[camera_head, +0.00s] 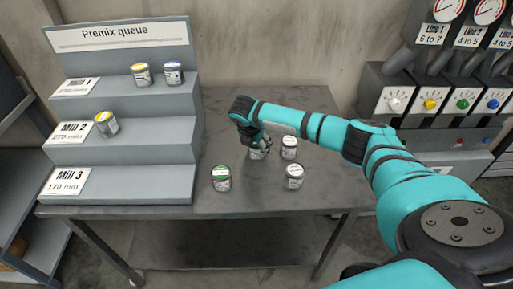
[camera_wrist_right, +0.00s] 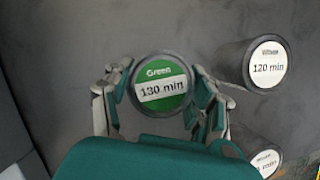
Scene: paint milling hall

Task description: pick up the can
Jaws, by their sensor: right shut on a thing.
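My right gripper (camera_head: 258,146) is shut on a can (camera_head: 257,155) at the work table. In the wrist view, the fingers of my right gripper (camera_wrist_right: 161,82) press both sides of this can (camera_wrist_right: 160,84), whose green and white lid reads "Green 130 min". In the head view the gripper hides most of it, and I cannot tell whether it touches the table. Another can with a green lid (camera_head: 221,178) stands to its left, nearer to me. Two white-lidded cans (camera_head: 289,148) (camera_head: 294,176) stand to its right. My left gripper is not in view.
A valve panel (camera_head: 455,132) is at right. The table's front middle (camera_head: 255,200) is clear.

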